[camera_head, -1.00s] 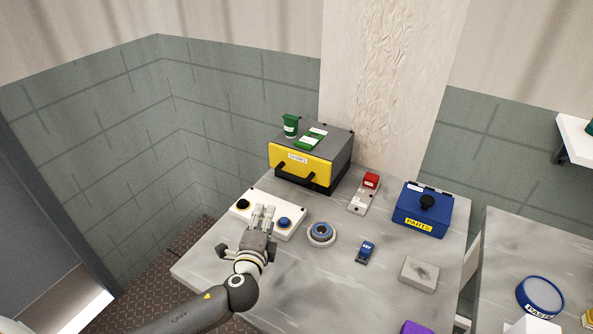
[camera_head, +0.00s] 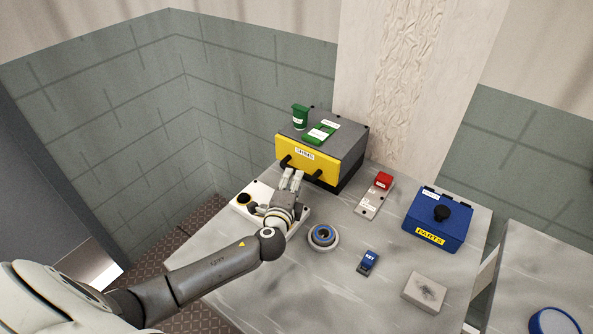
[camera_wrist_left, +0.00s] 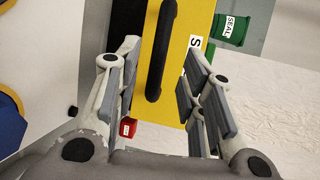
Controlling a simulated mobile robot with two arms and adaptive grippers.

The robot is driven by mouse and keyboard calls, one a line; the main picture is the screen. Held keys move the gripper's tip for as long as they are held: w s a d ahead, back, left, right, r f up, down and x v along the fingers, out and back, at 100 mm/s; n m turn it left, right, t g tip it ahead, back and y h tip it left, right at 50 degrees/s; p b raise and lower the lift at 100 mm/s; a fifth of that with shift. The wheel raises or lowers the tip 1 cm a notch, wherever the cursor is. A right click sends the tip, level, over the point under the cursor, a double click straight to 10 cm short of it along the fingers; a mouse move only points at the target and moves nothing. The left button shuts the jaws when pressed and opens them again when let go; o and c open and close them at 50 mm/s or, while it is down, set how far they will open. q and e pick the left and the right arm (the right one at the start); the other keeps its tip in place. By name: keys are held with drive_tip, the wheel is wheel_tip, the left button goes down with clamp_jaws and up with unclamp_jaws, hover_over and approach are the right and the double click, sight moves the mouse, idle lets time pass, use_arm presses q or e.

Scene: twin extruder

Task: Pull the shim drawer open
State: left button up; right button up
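The shim drawer is the yellow front (camera_head: 312,161) of a dark grey box (camera_head: 335,135) at the back of the table, labelled SHIMS. It looks shut against the box. Its black bar handle (camera_wrist_left: 161,45) shows in the left wrist view, and partly in the head view, where my gripper hides some of it. My left gripper (camera_head: 292,178) is in front of the drawer. In the left wrist view its fingers (camera_wrist_left: 160,65) are spread open, with the handle's lower part in line with the gap between them, not gripped. My right gripper is not in view.
A white panel with knobs (camera_head: 252,197) sits under my left wrist. A red-switch plate (camera_head: 376,195), a ring dial (camera_head: 322,237), a KEY block (camera_head: 368,262) and a blue PARTS box (camera_head: 437,220) stand rightward.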

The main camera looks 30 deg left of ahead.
use_arm(q)
drive_tip(key=x, duration=0.5)
drive_tip(key=shift+w+d, duration=0.1)
drive_tip(key=shift+w, duration=0.05)
drive_tip(key=shift+w+f, duration=0.15)
drive_tip(key=shift+w, duration=0.1)
clamp_jaws()
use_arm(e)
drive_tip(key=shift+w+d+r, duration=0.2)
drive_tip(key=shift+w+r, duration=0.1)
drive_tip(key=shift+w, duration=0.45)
